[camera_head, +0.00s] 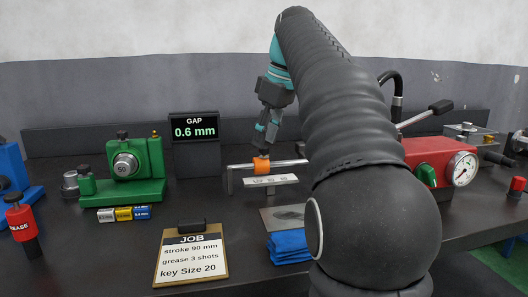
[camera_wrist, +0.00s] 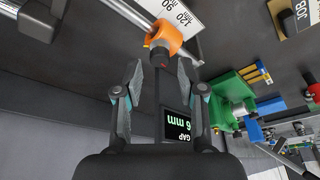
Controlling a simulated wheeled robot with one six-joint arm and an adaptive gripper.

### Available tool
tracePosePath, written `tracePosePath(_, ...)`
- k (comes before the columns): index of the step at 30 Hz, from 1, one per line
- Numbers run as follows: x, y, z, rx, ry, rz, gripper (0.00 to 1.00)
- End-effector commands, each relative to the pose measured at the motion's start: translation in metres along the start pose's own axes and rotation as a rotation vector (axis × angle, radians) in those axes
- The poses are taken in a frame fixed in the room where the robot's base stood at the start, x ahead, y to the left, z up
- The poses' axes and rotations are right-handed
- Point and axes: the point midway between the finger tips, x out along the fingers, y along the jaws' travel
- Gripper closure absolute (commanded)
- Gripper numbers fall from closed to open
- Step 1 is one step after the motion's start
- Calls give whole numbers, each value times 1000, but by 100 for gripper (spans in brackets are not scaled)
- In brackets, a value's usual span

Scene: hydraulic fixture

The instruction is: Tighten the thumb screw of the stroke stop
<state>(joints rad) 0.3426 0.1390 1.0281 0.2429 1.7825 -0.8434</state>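The stroke stop is an orange collar (camera_head: 261,166) around a silver horizontal rod, above a white scale plate (camera_head: 272,181). In the wrist view the collar (camera_wrist: 166,36) is at the top centre, on the slanting rod. My gripper (camera_head: 262,144) is just above the collar in the head view. In the wrist view my gripper (camera_wrist: 159,68) has its fingers apart, with the knob at the gap between their tips. Contact cannot be told.
A GAP display (camera_head: 195,131) reading 0.6 mm stands left of the rod. A green fixture (camera_head: 138,170) stands farther left. A job card (camera_head: 191,254) gives stroke 90 mm. A red pump body with a dial gauge (camera_head: 461,168) stands right. My arm hides the rod's right part.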

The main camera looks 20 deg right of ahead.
Motion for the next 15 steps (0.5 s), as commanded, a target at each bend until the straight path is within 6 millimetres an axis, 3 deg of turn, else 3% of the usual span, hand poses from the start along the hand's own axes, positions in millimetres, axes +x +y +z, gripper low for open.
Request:
tracePosePath(6,0,2,0,-208,0,-63,60)
tracePosePath(15,0,1,0,-222,0,-68,60)
